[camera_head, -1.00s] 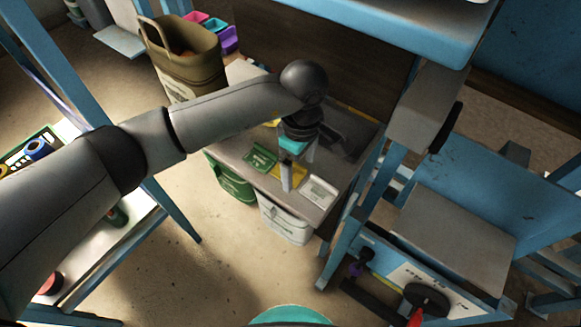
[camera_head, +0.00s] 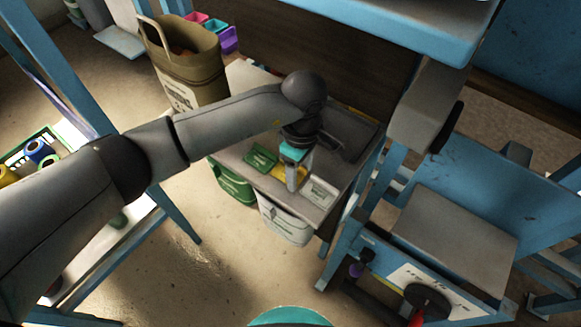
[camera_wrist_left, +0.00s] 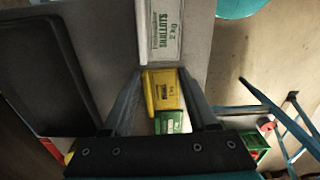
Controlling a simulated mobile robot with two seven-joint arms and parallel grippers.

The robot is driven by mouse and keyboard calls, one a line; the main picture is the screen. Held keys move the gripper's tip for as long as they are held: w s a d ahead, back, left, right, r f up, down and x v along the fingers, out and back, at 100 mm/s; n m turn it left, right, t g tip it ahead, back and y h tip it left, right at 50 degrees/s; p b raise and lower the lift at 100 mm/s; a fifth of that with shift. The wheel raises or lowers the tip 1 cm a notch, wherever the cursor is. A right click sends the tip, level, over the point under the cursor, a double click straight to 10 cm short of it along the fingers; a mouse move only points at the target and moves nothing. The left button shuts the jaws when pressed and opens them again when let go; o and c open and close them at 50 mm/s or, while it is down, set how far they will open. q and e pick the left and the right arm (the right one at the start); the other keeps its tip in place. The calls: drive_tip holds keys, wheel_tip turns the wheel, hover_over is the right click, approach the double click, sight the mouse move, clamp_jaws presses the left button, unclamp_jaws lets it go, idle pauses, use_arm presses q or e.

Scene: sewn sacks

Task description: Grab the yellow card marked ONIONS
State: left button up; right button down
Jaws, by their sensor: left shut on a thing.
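The yellow card (camera_wrist_left: 163,88) sits between the two fingers of my left gripper (camera_wrist_left: 160,82) in the left wrist view; its lettering is too small to read. In the head view my left gripper (camera_head: 295,180) points down at the low table, shut on the yellow card (camera_head: 277,172), which the fingers partly hide. A white card marked SHALLOTS (camera_wrist_left: 160,30) lies beyond it, and a green card (camera_wrist_left: 170,122) lies on its near side. I cannot tell whether the yellow card is clear of the tabletop. My right gripper is not in view.
The low grey table (camera_head: 235,150) carries the cards and a dark tray (camera_wrist_left: 45,75). Green (camera_head: 235,185) and white (camera_head: 285,222) sacks hang at its front. A tall brown sack (camera_head: 190,65) stands behind left. A blue bench (camera_head: 480,190) is close on the right.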

use_arm(q)
clamp_jaws()
drive_tip(key=shift+r, duration=0.15)
